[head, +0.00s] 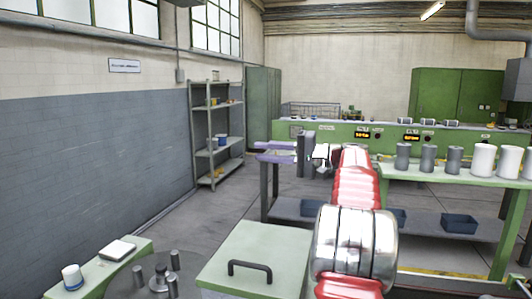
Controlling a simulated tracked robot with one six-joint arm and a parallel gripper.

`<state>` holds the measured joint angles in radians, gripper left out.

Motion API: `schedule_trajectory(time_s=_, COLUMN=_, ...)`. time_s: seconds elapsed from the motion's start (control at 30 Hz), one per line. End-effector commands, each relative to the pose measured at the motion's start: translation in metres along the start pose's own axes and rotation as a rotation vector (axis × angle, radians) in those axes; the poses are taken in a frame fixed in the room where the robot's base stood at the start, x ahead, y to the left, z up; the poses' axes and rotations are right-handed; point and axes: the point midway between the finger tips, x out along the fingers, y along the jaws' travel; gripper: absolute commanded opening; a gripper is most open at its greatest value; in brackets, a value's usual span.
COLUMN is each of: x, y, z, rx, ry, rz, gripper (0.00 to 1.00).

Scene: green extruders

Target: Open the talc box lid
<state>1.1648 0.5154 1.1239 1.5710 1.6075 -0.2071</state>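A box with a flat green lid (225,272) stands at the bottom centre of the head view; I take it to be the talc box. The lid lies closed and level, and a black bar handle (250,265) arches up from it. My red and silver arm reaches forward to the right of the box. My gripper (262,152) is well beyond and above the box, pointing left. Its two purple fingers look apart with a gap between them, and nothing shows in them. The inside of the box is hidden.
A grey round plate with several metal posts (162,281) is left of the box. A green bench (95,280) holds a white-and-blue jar (72,277). At right, a green table (455,180) carries grey and white cylinders. Shelves (217,135) stand behind; floor at centre left is clear.

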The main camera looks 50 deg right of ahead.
Motion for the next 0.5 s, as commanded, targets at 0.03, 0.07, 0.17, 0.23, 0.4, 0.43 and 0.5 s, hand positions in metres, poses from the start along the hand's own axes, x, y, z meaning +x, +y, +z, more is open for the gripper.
schedule_trajectory(time_s=0.03, x=-0.0002, y=0.0000, z=-0.0001, rx=0.000, ry=0.000, rz=0.000, gripper=0.16)
schedule_trajectory(time_s=0.07, x=-0.0002, y=0.0000, z=-0.0001, rx=0.000, ry=0.000, rz=0.000, gripper=0.14)
schedule_trajectory(time_s=0.17, x=-0.0003, y=0.0001, z=-0.0001, rx=0.000, ry=0.000, rz=0.000, gripper=0.07)
schedule_trajectory(time_s=0.23, x=-0.0004, y=0.0001, z=-0.0001, rx=0.000, ry=0.000, rz=0.000, gripper=0.02)
schedule_trajectory(time_s=0.4, x=-0.0005, y=0.0001, z=-0.0002, rx=0.000, ry=0.000, rz=0.000, gripper=0.00)
schedule_trajectory(time_s=0.43, x=-0.0005, y=0.0001, z=-0.0002, rx=0.000, ry=0.000, rz=0.000, gripper=0.00)
schedule_trajectory(time_s=0.5, x=-0.0005, y=0.0001, z=-0.0002, rx=0.000, ry=0.001, rz=0.000, gripper=0.00)
